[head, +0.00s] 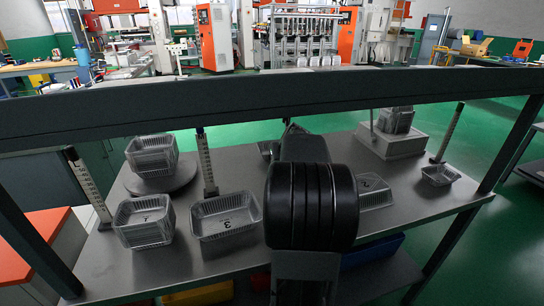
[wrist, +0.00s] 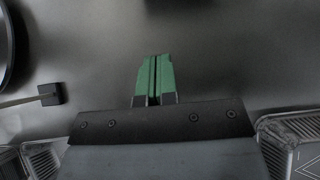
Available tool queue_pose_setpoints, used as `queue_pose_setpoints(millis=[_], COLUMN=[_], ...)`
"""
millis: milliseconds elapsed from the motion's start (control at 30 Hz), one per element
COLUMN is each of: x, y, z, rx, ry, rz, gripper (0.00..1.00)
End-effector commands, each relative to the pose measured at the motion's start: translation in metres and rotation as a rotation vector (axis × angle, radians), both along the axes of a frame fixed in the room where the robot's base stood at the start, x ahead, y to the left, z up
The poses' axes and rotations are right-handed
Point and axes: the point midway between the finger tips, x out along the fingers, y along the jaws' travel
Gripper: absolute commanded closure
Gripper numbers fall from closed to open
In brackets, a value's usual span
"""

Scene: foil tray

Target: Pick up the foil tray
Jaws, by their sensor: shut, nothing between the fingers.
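Several clear-silver foil trays stand on the metal table; which one the task means I cannot tell. In the head view there is a tray marked 3 (head: 226,208), a stack marked 1 (head: 145,222), a tray (head: 374,192) just right of my arm and a small tray (head: 440,175) at far right. In the wrist view my gripper (wrist: 154,60) has its green fingers shut together, empty, over bare metal. Parts of trays show at the lower right (wrist: 292,135) and lower left (wrist: 40,160), apart from the fingers. My arm hides the gripper in the head view.
A tray stack (head: 152,152) sits on a round plate (head: 163,182) at left. Another stack (head: 396,120) stands on a grey box (head: 392,143) at the back right. A dark beam (head: 270,97) crosses above the table (head: 190,262), with posts below it.

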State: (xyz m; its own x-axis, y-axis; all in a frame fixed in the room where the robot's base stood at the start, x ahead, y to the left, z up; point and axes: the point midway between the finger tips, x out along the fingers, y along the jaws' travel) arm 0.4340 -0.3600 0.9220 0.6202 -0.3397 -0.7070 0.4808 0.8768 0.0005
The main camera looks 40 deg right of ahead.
Motion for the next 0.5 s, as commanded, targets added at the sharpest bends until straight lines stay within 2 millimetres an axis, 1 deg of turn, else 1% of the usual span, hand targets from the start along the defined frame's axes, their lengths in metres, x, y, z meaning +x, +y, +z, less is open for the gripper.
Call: queue_pose_setpoints(millis=[33, 100, 367, 400, 500], x=[0.007, 0.016, 0.044, 0.05, 0.06], y=[-0.003, -0.007, -0.024, -0.027, -0.034], z=[-0.011, -0.021, -0.053, -0.049, -0.048], rx=[0.003, 0.002, 0.001, -0.001, -0.001], ry=[0.002, 0.002, 0.002, -0.001, 0.0], rz=[0.003, 0.004, 0.001, 0.002, 0.001], gripper=[1.0, 1.0, 1.0, 1.0, 1.0])
